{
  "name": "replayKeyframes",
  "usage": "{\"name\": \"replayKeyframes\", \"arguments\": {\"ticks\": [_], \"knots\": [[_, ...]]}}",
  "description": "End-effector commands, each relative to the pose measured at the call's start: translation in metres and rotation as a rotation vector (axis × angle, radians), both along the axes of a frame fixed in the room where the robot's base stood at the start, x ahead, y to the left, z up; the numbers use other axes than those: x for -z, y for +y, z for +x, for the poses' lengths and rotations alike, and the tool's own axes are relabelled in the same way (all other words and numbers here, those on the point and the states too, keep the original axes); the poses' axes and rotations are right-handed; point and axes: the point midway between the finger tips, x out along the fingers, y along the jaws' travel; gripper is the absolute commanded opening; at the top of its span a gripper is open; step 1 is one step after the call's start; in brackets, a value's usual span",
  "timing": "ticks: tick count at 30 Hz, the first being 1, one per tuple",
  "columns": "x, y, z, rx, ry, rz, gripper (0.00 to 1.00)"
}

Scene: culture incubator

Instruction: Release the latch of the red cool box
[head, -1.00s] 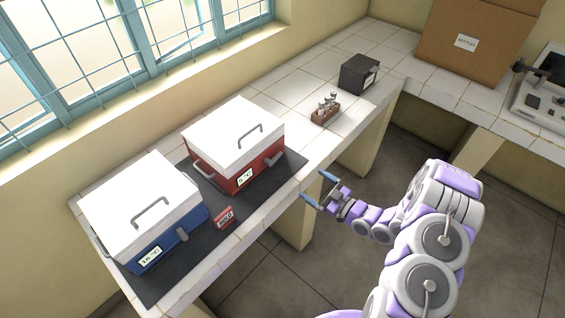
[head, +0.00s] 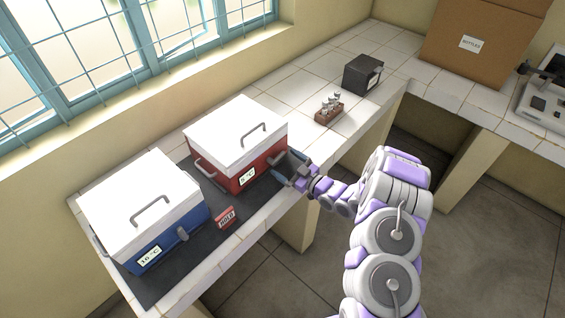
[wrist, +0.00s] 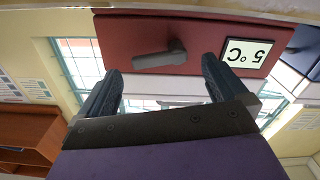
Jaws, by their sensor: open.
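The red cool box (head: 228,183) with a white lid (head: 235,135) stands on the dark mat, its lid down. Its label reads 5 °C. In the wrist view, which is upside down, the red wall (wrist: 200,30) carries a grey latch (wrist: 160,57), which lies between my fingers in the picture. My gripper (head: 283,165) is open and empty, close to the latch side of the red box. I cannot tell whether a finger touches the latch. In the head view my gripper hides the latch.
A blue cool box (head: 165,245) labelled 16 °C stands to the left on the same mat (head: 195,252). A small red HOLD sign (head: 225,217) stands in front. A rack of vials (head: 328,112), a black box (head: 362,75) and a cardboard box (head: 480,45) are farther back.

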Motion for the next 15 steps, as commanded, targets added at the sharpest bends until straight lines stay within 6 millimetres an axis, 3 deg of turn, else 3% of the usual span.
{"name": "replayKeyframes", "arguments": {"ticks": [6, 15], "knots": [[0.001, 0.015, 0.011, 0.001, 0.001, 0.001, 1.00], [0.000, 0.018, 0.014, 0.001, 0.002, 0.001, 1.00]]}}
